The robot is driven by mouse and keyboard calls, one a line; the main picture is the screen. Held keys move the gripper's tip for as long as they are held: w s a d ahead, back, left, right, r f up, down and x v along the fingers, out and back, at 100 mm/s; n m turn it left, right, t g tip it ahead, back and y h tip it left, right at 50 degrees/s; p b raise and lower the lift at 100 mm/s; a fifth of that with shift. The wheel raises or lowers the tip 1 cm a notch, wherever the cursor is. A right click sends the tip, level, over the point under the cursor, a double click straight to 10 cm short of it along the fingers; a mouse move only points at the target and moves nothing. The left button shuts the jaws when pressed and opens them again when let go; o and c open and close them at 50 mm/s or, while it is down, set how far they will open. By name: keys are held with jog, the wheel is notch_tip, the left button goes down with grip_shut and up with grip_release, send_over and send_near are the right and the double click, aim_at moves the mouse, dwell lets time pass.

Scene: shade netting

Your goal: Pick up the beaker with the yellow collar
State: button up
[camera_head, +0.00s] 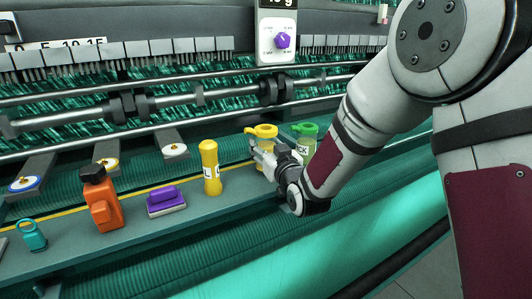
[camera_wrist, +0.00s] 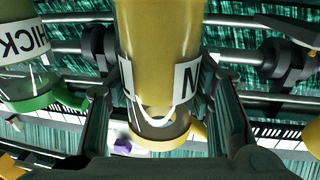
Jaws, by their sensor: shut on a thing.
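The beaker with the yellow collar (camera_head: 261,131) stands near the right end of the grey ledge in the head view, partly hidden by my gripper. In the wrist view this beaker (camera_wrist: 158,50) fills the middle, holds yellow contents and has a white label with an "N". My gripper (camera_head: 264,156) reaches it from the right, and its fingers are on both sides of the beaker in the wrist view. It is shut on the beaker. I cannot tell whether the beaker's base touches the ledge.
A green-collared beaker (camera_head: 306,137), labelled "HICK" in the wrist view, is close beside. A yellow bottle (camera_head: 210,167), purple block (camera_head: 166,201), orange bottle (camera_head: 101,204) and teal container (camera_head: 32,236) stand leftward on the ledge. Machine bars and a purple-knobbed dial panel (camera_head: 277,30) are behind.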

jog(key=shift+r, duration=0.85)
jog(key=s+r+p, duration=0.1)
jog(key=s, duration=1.5)
jog(key=shift+d+r+p, duration=0.15)
jog(key=shift+d+p, duration=0.15)
jog(key=shift+p, duration=0.05)
